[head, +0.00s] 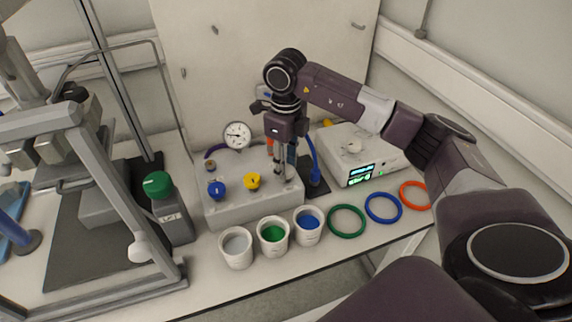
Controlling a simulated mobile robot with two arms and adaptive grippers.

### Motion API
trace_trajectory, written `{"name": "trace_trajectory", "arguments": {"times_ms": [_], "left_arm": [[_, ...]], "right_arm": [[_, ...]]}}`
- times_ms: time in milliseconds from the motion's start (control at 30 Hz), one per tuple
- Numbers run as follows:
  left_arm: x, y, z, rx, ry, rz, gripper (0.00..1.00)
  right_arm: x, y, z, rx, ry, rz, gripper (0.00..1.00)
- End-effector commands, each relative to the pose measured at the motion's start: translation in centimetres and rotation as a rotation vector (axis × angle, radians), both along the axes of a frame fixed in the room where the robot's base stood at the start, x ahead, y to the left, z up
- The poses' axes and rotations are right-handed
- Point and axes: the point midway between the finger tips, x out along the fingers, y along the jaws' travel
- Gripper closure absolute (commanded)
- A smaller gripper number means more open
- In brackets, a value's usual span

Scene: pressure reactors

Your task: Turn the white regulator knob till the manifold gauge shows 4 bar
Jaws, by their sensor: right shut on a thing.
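The grey manifold block (236,208) sits on the bench at the middle. The round white manifold gauge (237,135) stands at its back; its dark needle appears to point left, but the scale is too small to read. A blue knob (216,190) and a yellow knob (252,181) are on the block's top. My right gripper (281,172) points down over the block's right end, its fingers shut on the white regulator knob, which the fingers mostly hide. My left gripper is not in view.
A white device with a lit display (361,175) stands right of the block. White cups with grey (236,246), green and blue contents stand in front. Green, blue and orange rings (415,195) lie at right. A green-capped unit (158,185) and a metal frame stand at left.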

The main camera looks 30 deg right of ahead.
Motion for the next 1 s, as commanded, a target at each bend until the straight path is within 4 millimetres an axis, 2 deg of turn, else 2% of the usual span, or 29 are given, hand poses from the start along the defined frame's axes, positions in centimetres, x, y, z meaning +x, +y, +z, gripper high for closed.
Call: {"name": "trace_trajectory", "arguments": {"times_ms": [133, 167, 300, 567, 667, 767, 1000], "left_arm": [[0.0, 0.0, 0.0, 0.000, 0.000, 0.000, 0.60], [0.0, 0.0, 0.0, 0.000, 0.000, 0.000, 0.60], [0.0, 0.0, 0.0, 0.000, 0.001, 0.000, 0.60], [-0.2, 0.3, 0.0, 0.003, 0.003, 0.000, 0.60], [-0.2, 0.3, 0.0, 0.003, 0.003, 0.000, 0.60], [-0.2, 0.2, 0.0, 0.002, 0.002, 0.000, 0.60], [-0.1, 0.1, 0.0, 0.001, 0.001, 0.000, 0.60]], "right_arm": [[0.2, -0.1, 0.3, -0.001, -0.008, -0.002, 0.93], [0.2, -0.1, 0.3, 0.000, -0.009, -0.002, 0.66], [0.2, -0.1, 0.2, -0.001, -0.006, -0.001, 0.51], [0.1, 0.0, 0.1, 0.000, -0.003, 0.001, 0.51], [0.1, 0.0, 0.7, 0.001, -0.004, 0.001, 0.51], [0.2, 0.0, 2.1, 0.001, -0.006, 0.001, 0.51], [0.2, 0.0, 7.4, 0.001, -0.009, 0.001, 0.51]]}}
